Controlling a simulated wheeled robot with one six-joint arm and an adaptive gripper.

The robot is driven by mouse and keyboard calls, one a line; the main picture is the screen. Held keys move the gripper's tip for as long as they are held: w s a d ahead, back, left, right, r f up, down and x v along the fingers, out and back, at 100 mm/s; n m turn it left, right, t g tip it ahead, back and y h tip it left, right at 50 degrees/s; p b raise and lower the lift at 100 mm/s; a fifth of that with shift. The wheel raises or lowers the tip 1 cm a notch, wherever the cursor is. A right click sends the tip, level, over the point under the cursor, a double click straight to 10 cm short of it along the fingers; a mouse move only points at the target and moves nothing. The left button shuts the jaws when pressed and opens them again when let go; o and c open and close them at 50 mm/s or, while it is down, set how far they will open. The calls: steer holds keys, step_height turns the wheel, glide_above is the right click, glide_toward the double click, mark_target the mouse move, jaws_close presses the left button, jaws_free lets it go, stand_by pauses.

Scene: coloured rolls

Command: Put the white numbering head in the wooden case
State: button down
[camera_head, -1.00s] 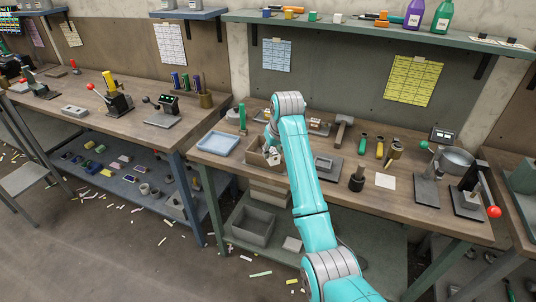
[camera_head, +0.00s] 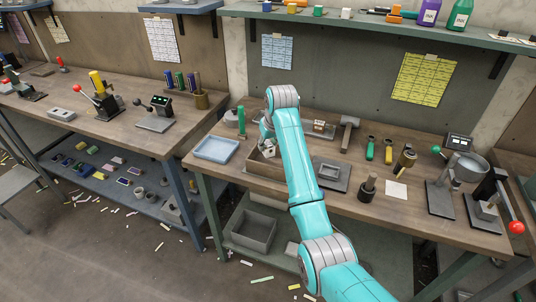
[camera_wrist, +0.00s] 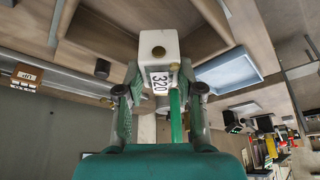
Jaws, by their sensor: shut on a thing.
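The white numbering head (camera_wrist: 166,48) is a white block with a number plate reading 320 and a round brass-coloured knob. My gripper (camera_wrist: 160,88) is shut on it, one finger on each side. In the head view, my gripper (camera_head: 266,141) and the small white head (camera_head: 269,151) are at the open wooden case (camera_head: 253,166), partly hidden by my arm. In the wrist view, the wooden case (camera_wrist: 95,38) fills the top, beyond the head. I cannot tell whether the head touches the case.
A pale blue tray (camera_head: 216,148) lies left of the case, with a green upright roll (camera_head: 241,121) behind it. A grey metal block on a plate (camera_head: 331,173) is right of my arm. A hammer (camera_head: 348,131) lies behind. Bare tabletop shows right of the case.

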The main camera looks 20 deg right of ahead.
mark_target(268, 154)
steer(key=shift+f, duration=2.3)
steer(key=c, duration=0.7)
jaws_free()
steer(key=shift+f, duration=0.15)
steer(key=v, duration=1.2)
